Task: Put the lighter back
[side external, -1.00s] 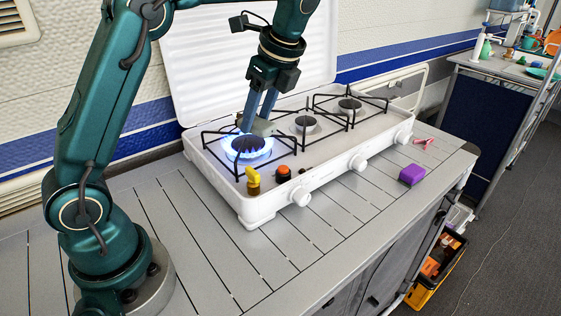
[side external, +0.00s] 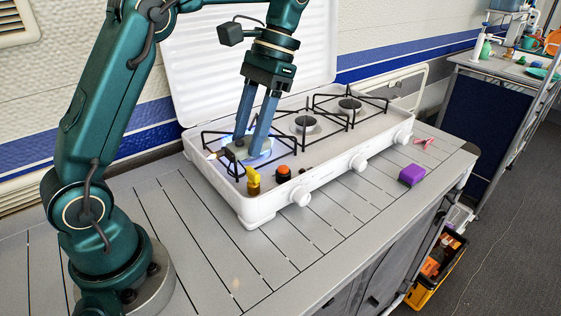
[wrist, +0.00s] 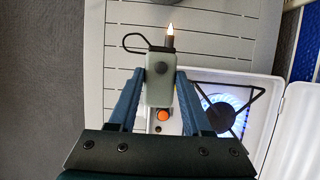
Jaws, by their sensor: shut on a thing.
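The lighter (wrist: 158,90) has a grey-green body, a dark nozzle and a black wire loop at its side. A small flame burns at its tip in the wrist view. My gripper (side external: 249,152) is shut on the lighter's body. In the side view the lighter's nozzle (side external: 224,154) points left from between my fingers, which hide much of the body. My fingers point down over the front-left part of the white stove (side external: 247,205). The burner there is lit with a blue flame, which also shows in the wrist view (wrist: 226,106).
Black pot grates (side external: 328,126) stand above the burners. A yellow item (side external: 253,178) and an orange button (side external: 284,172) sit at the stove's front left. A purple block (side external: 411,174) and a small pink-red item (side external: 424,141) lie on the slatted counter. The counter's front left is clear.

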